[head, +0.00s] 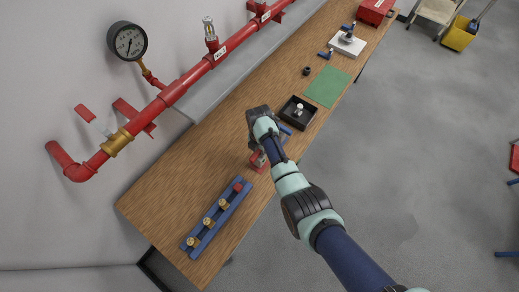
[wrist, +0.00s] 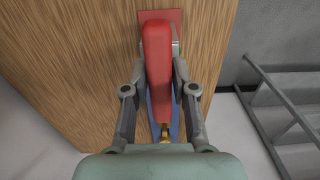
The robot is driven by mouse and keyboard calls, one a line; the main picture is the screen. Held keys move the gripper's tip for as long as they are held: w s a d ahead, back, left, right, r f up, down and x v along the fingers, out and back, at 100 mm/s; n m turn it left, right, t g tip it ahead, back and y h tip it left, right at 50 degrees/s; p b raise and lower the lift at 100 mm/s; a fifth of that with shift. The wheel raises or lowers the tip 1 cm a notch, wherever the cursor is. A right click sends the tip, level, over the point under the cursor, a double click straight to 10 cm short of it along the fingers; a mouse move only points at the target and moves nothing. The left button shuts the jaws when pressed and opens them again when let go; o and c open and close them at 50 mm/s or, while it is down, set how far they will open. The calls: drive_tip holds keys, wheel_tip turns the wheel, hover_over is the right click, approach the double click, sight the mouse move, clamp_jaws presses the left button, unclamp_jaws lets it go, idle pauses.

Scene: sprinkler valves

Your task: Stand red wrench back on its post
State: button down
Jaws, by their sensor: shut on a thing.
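The red wrench (wrist: 157,65) is between the two fingers of my gripper (wrist: 160,90) in the wrist view. It points lengthwise away from the palm. A red square plate (wrist: 174,15) lies on the table beyond its far end. A greyish upright piece shows beside the wrench there, mostly hidden, so I cannot tell whether they touch. In the head view my gripper (head: 264,152) is low over the table's front half, partly hidden by my arm, with red parts around it.
A blue rail (head: 215,219) with brass valves stands nearer on the wooden table (head: 170,195). A black tray (head: 287,109) holding a pale fitting and a green mat (head: 325,87) lie farther along. Red piping (head: 170,95) with a gauge (head: 128,41) runs along the wall.

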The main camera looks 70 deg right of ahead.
drive_tip(key=shift+f+b, duration=1.1)
drive_tip(key=shift+f, duration=0.25)
drive_tip(key=c, duration=0.9)
unclamp_jaws()
drive_tip(key=shift+o, duration=0.2)
wheel_tip(320, 180, up, 12)
drive_tip(key=shift+r, duration=0.1)
